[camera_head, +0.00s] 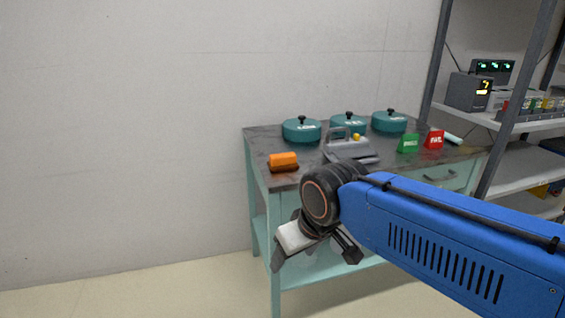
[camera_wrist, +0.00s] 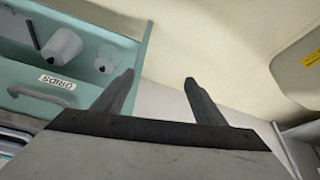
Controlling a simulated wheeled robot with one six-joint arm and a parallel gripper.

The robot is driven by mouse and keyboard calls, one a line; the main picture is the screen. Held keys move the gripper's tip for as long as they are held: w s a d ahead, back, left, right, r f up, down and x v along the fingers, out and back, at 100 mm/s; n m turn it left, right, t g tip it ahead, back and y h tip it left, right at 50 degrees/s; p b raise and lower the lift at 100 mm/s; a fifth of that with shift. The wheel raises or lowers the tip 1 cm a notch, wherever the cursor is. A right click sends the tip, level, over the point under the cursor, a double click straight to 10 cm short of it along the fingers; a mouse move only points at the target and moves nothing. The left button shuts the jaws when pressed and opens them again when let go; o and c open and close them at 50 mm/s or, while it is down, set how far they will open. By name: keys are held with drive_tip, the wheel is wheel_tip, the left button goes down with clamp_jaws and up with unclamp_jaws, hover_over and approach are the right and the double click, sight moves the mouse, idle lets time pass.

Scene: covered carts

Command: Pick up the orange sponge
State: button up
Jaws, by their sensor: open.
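The orange sponge (camera_head: 284,160) sits near the front left corner of the teal cart's dark top (camera_head: 262,143), on a dark brown base or holder. My gripper (camera_head: 312,262) hangs in front of the cart, below the level of its top and to the right of the sponge, apart from it. In the wrist view, the two fingers of my gripper (camera_wrist: 158,92) are spread with nothing between them. The sponge is not in the wrist view.
Several teal lidded pots (camera_head: 302,131) stand along the back of the cart. A grey device (camera_head: 348,148) stands right of the sponge, with a green block (camera_head: 408,143) and a red block (camera_head: 434,139) farther right. A metal shelf (camera_head: 525,170) stands at right.

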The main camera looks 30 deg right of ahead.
drive_tip(key=shift+o, duration=0.5)
wheel_tip(320, 180, up, 25)
drive_tip(key=n+g, duration=0.5)
drive_tip(key=n, duration=1)
hover_over(283, 155)
drive_tip(key=f, duration=1.1)
drive_tip(key=shift+w+d+f, duration=0.3)
drive_tip(key=shift+w, duration=0.05)
drive_tip(key=shift+s+a+f, duration=0.15)
drive_tip(key=shift+f, duration=1.3)
drive_tip(key=shift+s+a+f, duration=0.1)
drive_tip(key=shift+a+f, duration=0.05)
drive_tip(key=shift+f, duration=1.25)
drive_tip(key=c, duration=1.2)
drive_tip(key=shift+c, duration=0.2)
